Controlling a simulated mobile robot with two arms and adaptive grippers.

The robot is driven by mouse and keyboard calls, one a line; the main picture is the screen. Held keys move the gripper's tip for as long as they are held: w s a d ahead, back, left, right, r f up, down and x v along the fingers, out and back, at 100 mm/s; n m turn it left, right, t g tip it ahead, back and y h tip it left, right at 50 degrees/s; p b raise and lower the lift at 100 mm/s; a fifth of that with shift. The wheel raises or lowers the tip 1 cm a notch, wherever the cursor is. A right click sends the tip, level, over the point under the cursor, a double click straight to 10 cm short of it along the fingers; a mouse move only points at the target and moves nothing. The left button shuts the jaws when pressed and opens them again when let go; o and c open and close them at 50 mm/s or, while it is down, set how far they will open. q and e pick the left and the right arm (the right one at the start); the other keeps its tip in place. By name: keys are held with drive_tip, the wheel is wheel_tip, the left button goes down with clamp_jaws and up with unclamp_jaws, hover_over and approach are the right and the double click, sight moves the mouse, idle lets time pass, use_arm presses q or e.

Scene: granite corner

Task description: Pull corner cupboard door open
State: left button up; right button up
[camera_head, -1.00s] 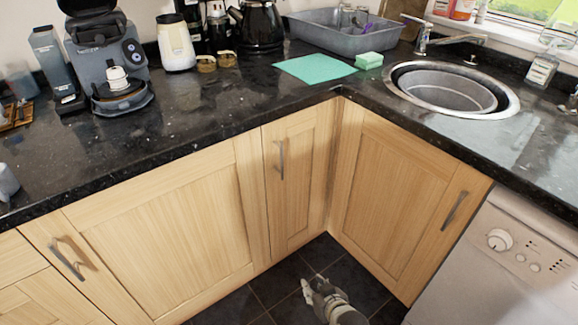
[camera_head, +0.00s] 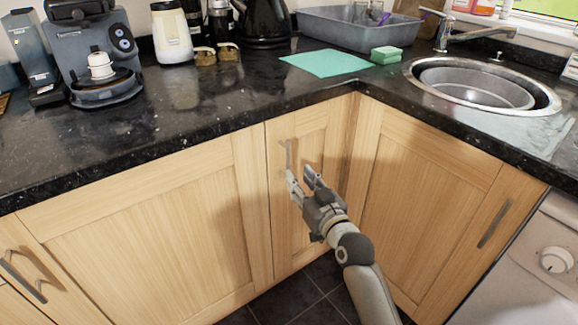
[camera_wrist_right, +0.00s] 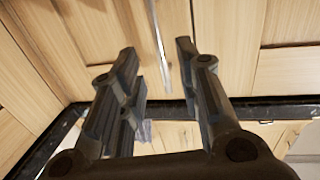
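The narrow corner cupboard door (camera_head: 310,128) is light wood and sits closed in the inner corner. Its slim vertical metal handle (camera_head: 288,154) is on the door's left side. My right gripper (camera_head: 300,171) is open and empty in front of this door, its fingertips by the handle's lower part. In the right wrist view the handle (camera_wrist_right: 158,40) runs down the gap between the two spread fingers (camera_wrist_right: 156,47). I cannot tell how deep it lies between them, and the fingers are not closed on it. My left gripper is not in view.
A black granite worktop (camera_head: 200,115) overhangs the doors. A wider cupboard door (camera_head: 150,235) is at left, and another (camera_head: 415,190) is close on the right, with a white appliance (camera_head: 545,270) beyond. Dark floor tiles (camera_head: 300,295) show below.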

sight(289, 165)
drive_tip(key=b+x, duration=0.1)
drive_tip(key=x, duration=0.4)
drive_tip(key=shift+w+a+f, duration=0.1)
drive_tip(key=shift+w, duration=0.2)
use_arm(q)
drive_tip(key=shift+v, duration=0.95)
use_arm(e)
drive_tip(key=shift+x, duration=1)
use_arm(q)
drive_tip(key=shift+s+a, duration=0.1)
use_arm(e)
clamp_jaws()
